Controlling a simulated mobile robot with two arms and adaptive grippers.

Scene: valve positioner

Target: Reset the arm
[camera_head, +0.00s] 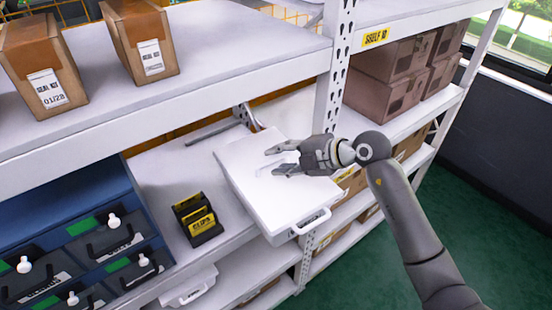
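My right gripper (279,160) comes in from the right with its arm. Its two fingers are apart with a gap between them, and nothing shows between them. It is in front of a white flat case (262,195) with a handle at its front corner. The case sits on the middle shelf and reaches past the shelf's front edge. The gripper covers part of the case's top; whether it touches the case I cannot tell. My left gripper is not in view.
A black holder with yellow labels (197,217) stands left of the case. A blue drawer cabinet (75,240) is at the lower left. Cartons (148,45) stand on the upper shelf (215,55). A perforated upright post (333,80) rises behind the gripper. Green floor is clear at the right.

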